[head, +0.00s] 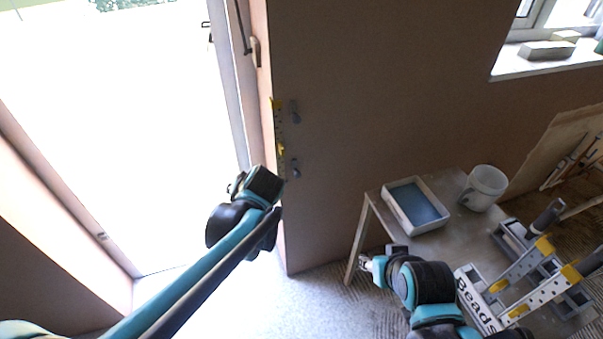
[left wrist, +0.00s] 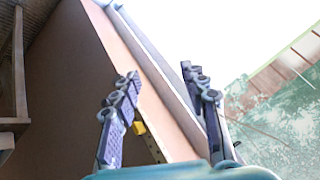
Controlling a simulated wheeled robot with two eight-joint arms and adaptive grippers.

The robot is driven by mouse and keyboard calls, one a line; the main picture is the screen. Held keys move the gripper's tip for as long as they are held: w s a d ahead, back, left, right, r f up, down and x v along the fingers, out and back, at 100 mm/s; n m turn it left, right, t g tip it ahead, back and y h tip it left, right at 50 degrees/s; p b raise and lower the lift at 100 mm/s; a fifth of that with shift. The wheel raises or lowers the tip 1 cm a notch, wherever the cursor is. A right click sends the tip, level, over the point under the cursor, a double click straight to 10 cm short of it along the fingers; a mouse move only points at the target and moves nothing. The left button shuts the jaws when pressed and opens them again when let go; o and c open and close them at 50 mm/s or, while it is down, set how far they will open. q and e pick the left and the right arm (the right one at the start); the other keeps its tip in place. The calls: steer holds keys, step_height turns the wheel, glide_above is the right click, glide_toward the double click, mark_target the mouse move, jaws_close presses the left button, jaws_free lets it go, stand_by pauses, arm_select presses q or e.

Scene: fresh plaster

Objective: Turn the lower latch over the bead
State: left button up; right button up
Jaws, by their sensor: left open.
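A perforated corner bead (head: 278,128) with yellow patches runs down the plaster wall's edge beside the bright opening. An upper grey latch (head: 294,112) and the lower grey latch (head: 294,168) sit on the wall face just right of it; the lower latch appears beside the bead. My left gripper (left wrist: 161,76) is open and empty, its fingers apart near the wall corner. A yellow piece (left wrist: 139,128) and a bit of perforated strip (left wrist: 153,148) show between them. In the head view my left wrist hides the fingers, just left of the lower latch. My right gripper (head: 368,262) is low, near the bench.
A window sill (head: 530,68) is at upper right. The wall between bead and bench is clear.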

arm_select(q)
steer(key=w+d+f+t+y, duration=0.2)
steer(key=w+d+f, duration=0.2)
steer(key=w+d, duration=0.5)
steer(key=m+t+y+p, duration=0.1)
steer(key=t+y, duration=0.1)
steer(key=t, duration=0.1)
glide_toward(299, 176)
steer(key=w+a, duration=0.2)
steer(key=w, duration=0.1)
steer(key=shift+w+f+y, duration=0.25)
steer(key=shift+f+y, duration=0.05)
steer(key=shift+f, duration=0.3)
steer(key=b+x, duration=0.1)
steer(key=x, duration=0.5)
steer(key=shift+w+f+b, duration=0.1)
steer(key=shift+b, duration=0.2)
steer(key=shift+w+a, duration=0.3)
steer(key=shift+w, duration=0.05)
jaws_close()
